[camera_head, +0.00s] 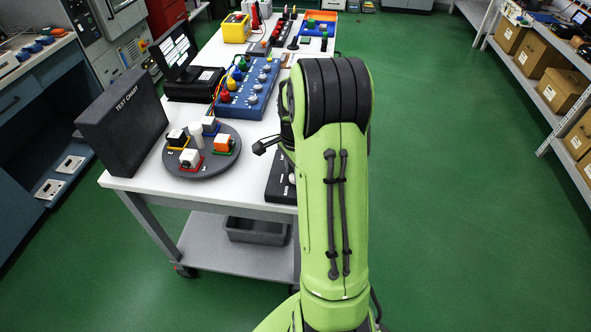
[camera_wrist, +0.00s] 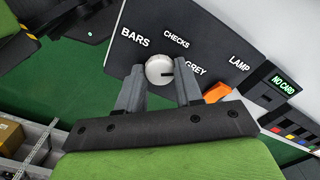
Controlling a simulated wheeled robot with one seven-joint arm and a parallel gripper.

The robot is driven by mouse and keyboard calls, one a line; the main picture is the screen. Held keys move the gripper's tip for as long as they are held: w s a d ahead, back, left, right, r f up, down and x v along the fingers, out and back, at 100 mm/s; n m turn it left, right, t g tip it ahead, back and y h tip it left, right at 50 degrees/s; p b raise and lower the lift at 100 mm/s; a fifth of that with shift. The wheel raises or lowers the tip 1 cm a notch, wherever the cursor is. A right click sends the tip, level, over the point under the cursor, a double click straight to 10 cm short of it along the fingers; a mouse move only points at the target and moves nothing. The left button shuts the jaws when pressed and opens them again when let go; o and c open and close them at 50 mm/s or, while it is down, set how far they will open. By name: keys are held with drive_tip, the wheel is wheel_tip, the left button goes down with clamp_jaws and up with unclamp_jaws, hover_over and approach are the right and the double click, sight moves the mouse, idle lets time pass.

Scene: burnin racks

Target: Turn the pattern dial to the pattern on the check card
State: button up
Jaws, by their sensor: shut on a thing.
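The pattern dial is a round pale knob (camera_wrist: 157,66) on a dark panel (camera_wrist: 205,40) in the wrist view. White words BARS, CHECKS and GREY stand around it, and LAMP is farther right. A dark mark on the knob points right, roughly towards GREY. My gripper (camera_wrist: 160,77) is shut on the dial, with one grey finger on each side. In the head view the dark panel (camera_head: 277,186) shows at the table's right edge, and my arm hides the gripper. I cannot make out a check card.
A small display (camera_wrist: 283,80) reads NO CARD. A round tray (camera_head: 201,171) with coloured blocks stands left of the panel, beside a black TEST CHART case (camera_head: 124,122). A blue box with knobs (camera_head: 248,88) is behind. Green floor right of the table is clear.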

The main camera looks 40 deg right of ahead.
drive_tip(key=shift+m, duration=0.3)
drive_tip(key=o, duration=1)
drive_tip(key=shift+o, duration=0.2)
drive_tip(key=shift+r, duration=0.1)
wheel_tip(320, 180, up, 16)
drive_tip(key=p, duration=0.4)
drive_tip(key=shift+f+p, duration=0.2)
drive_tip(key=shift+p, duration=0.15)
drive_tip(key=shift+a, duration=0.1)
